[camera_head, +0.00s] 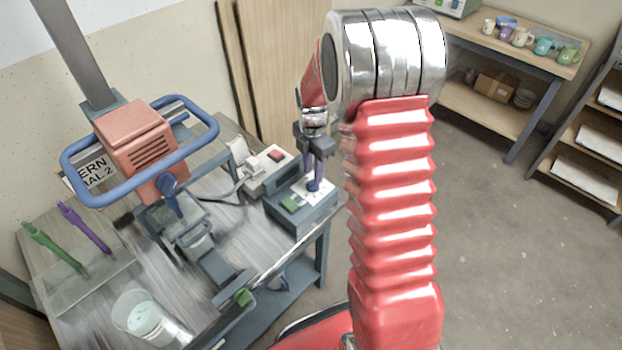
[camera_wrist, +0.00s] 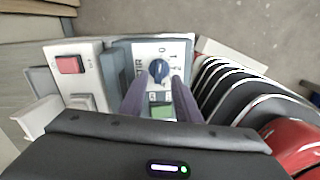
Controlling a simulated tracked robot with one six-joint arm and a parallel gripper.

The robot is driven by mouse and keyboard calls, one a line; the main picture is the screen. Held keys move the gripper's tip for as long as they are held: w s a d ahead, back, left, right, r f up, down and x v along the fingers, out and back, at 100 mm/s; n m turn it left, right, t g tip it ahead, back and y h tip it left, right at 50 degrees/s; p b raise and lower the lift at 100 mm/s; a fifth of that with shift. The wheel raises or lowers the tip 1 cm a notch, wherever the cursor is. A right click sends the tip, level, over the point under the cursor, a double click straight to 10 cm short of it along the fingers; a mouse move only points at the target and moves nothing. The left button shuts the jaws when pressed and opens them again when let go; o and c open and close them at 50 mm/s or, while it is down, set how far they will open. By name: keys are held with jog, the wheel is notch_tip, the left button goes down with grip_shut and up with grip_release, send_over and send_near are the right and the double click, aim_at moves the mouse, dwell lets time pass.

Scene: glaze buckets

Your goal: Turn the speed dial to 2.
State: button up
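The speed dial is a dark blue round knob (camera_wrist: 158,69) on a white plate of a grey control box (camera_head: 305,214). In the wrist view, small marks, among them a 0, lie around its upper right side. They are too small for me to read the dial's setting with certainty. My gripper (camera_wrist: 159,82) points at the dial, its two purple fingers apart on either side of the knob. I see gaps between the fingers and the knob. In the head view, my gripper (camera_head: 314,180) is right over the dial, which is partly hidden.
A green button (camera_wrist: 161,110) sits below the dial. A second box with a red switch (camera_wrist: 70,64) stands to the left. On the bench are a clear bucket (camera_head: 150,318), a green tool (camera_head: 52,246) and a purple tool (camera_head: 82,227). A mixer with a blue handle ring (camera_head: 205,118) hangs above.

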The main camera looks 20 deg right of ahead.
aim_at(313, 184)
jog(key=shift+f, duration=1.9)
jog(key=shift+c, duration=0.2)
grip_shut()
